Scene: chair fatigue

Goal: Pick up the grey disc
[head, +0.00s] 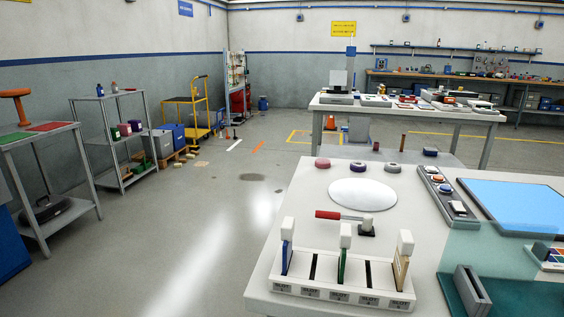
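The grey disc (393,168) lies on the white near table (300,205), toward its far edge. It is the rightmost of three small round pieces in a row. A purple disc (358,168) is to its left, and a dull red disc (322,164) is further left. The pieces stand apart from each other. A white round plate (362,192) lies just in front of them. Neither of my grippers shows in the head view.
A white slotted rack (340,285) with upright pieces stands at the table's front. A red-handled tool (340,216) is behind it. A grey tray (440,192) with small parts and a blue panel (510,203) lie right. Open floor (190,225) is left of the table.

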